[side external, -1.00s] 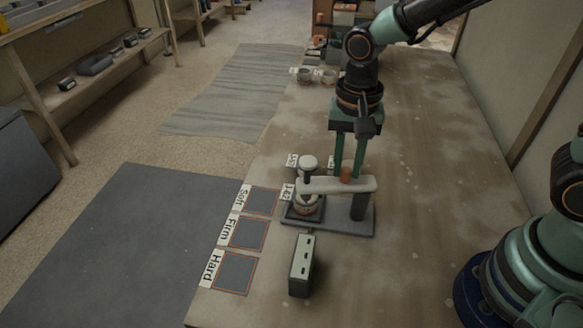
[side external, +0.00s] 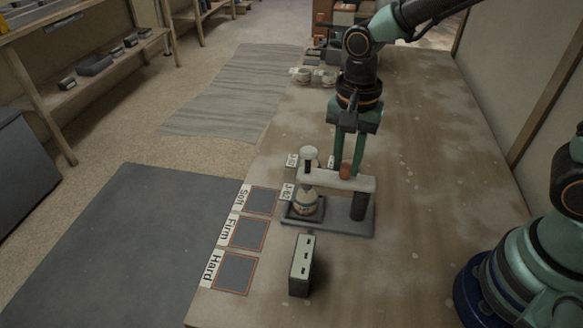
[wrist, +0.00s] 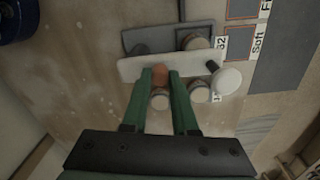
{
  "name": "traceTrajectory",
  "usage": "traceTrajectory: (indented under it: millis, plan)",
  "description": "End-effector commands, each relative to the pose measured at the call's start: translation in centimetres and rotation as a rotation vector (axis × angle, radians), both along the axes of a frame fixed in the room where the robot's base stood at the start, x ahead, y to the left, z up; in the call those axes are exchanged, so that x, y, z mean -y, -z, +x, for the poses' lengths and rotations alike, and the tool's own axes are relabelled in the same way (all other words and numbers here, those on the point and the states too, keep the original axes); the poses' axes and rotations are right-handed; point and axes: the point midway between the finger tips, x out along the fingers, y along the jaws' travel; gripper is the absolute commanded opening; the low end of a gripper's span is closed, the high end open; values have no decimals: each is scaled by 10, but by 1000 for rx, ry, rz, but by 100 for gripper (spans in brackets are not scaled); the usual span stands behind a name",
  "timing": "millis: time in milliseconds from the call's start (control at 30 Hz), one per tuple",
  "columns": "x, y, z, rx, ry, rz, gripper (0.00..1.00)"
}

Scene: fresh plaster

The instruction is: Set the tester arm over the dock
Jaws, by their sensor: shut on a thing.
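The tester has a grey base plate (side external: 335,222), a dark post (side external: 358,206) and a pale tester arm (side external: 325,181). A white-capped plunger (side external: 309,152) passes through the arm's left end. My gripper (side external: 346,171) is shut on the orange knob (side external: 344,173) on the arm; the wrist view shows the knob (wrist: 160,74) between the green fingers. A pale jar (side external: 306,204) stands on the dark dock (side external: 289,216) at the plate's left end. In the wrist view the arm (wrist: 135,67) partly covers the jar (wrist: 196,42); the plunger cap (wrist: 227,81) lies beside it, toward my gripper.
Two jars (wrist: 160,100) (wrist: 200,94) stand behind the tester, close to my fingers. A pale box (side external: 301,266) stands in front of the plate. Soft, Firm and Hard squares (side external: 248,233) line the left table edge. The right of the table is clear.

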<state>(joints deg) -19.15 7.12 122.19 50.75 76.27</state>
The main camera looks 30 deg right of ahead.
Motion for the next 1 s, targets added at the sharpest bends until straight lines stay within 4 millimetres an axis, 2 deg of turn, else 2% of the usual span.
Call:
traceTrajectory:
  millis: [33,100,433,567,1000]
  plan:
    - [1,-2,3,7,5,2,30]
    - [1,-2,2,7,4,2,57]
    - [0,-1,1,3,1,1,57]
    - [0,-11,2,6,1,2,57]
    - [0,-94,2,9,2,3,57]
